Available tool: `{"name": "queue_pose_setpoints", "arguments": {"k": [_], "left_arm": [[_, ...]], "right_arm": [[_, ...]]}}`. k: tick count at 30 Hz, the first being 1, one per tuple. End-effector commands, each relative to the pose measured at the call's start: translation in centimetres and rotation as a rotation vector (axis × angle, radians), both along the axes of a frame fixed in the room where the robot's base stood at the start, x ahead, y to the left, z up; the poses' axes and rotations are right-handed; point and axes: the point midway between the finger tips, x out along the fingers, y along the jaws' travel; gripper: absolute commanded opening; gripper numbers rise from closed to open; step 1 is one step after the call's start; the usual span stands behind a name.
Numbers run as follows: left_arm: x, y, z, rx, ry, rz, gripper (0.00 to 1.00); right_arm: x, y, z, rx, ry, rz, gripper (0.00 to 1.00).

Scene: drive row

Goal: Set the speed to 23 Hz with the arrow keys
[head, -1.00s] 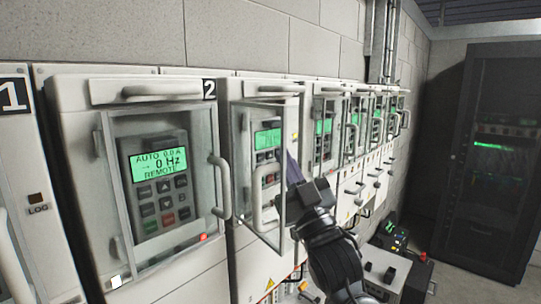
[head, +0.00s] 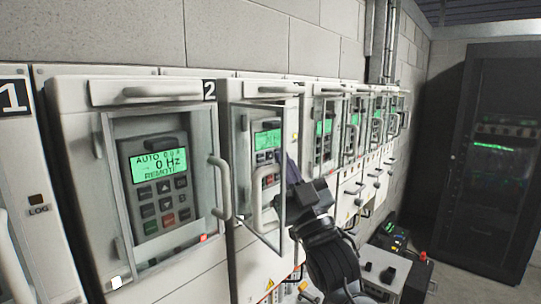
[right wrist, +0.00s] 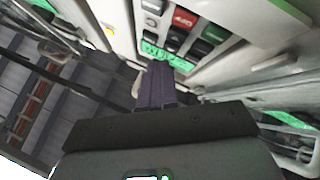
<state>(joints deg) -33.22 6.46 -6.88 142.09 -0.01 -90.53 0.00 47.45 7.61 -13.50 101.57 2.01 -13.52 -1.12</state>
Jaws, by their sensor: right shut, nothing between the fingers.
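The drive with the open glass door has a keypad (head: 266,155) with a green display (head: 267,139). Its digits are too small and blurred to read surely. My right gripper (head: 284,160) is shut and empty, with its dark fingertips just right of this keypad, by the open door (head: 270,222). In the right wrist view the fingertips (right wrist: 158,68) lie over or very near the lit display (right wrist: 180,62), close to the keys and a red OFF key (right wrist: 185,18). Contact with a key cannot be told. My left gripper is not in view.
The nearer drive, beside the number 2, has a closed door (head: 218,180) and a display (head: 158,165) reading AUTO, 0 Hz, REMOTE. More drives with doors and handles run along the wall to the right. A dark rack (head: 490,150) stands at the far right.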

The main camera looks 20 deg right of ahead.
Motion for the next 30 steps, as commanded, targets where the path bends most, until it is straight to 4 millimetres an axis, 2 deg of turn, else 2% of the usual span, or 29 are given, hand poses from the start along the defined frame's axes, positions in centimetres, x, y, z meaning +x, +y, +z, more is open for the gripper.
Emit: {"name": "queue_pose_setpoints", "arguments": {"k": [30], "left_arm": [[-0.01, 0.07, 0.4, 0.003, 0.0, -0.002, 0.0]], "right_arm": [[0.78, 0.53, 0.06, 0.0, -0.001, 0.0, 0.0]]}}
